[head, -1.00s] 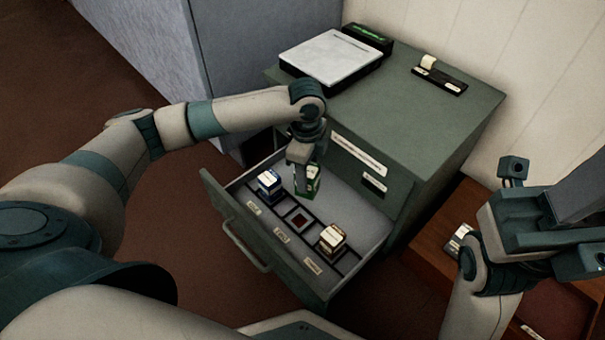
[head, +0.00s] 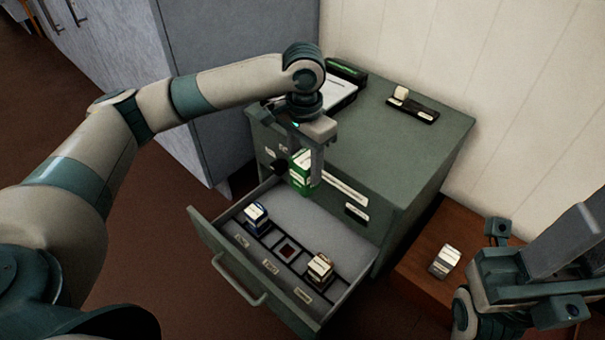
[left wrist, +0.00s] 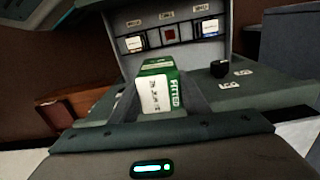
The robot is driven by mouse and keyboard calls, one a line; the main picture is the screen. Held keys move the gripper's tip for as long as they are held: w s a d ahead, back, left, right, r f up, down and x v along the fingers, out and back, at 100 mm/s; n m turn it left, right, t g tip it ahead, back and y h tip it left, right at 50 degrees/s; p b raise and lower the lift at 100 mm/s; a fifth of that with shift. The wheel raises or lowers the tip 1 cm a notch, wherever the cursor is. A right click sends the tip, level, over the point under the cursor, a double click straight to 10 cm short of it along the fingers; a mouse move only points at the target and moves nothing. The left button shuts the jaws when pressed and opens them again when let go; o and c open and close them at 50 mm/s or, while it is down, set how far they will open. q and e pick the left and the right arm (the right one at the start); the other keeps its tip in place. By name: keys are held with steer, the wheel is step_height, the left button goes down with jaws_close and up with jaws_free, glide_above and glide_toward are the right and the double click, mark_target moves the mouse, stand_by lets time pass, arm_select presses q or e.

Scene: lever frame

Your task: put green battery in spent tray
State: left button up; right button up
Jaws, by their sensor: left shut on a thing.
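The green battery (head: 301,172), a green and white block, is held in my left gripper (head: 303,168). It hangs above the back of the open drawer, in front of the cabinet face. In the left wrist view, the green battery (left wrist: 158,92) sits upright between the two fingers, its white printed label showing. My right gripper (head: 535,275) is at the lower right, away from the drawer; its fingertips are not clear. I cannot tell which surface is the spent tray, as the labels are too small to read.
The drawer (head: 228,258) has a slotted rack with a blue battery (head: 256,216), a reddish middle slot (head: 287,250) and a cream-topped battery (head: 320,268). A white-topped block (head: 445,261) is on the low brown surface (head: 412,262) at right. A dark knob (left wrist: 219,68) is on the cabinet.

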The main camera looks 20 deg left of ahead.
arm_select(q)
steer(key=shift+s+d+r+n+p, duration=0.1)
steer(key=shift+r+n+p, duration=0.05)
steer(key=shift+r+n, duration=0.75)
steer(key=shift+s+d+r+n+p, duration=0.1)
steer(key=shift+d+r+n+p, duration=0.1)
steer(key=shift+r+n, duration=0.7)
steer(key=shift+s+d+r+n+p, duration=0.15)
steer(key=shift+r+n, duration=0.35)
steer(key=shift+r, duration=0.7)
steer(key=shift+w, duration=0.1)
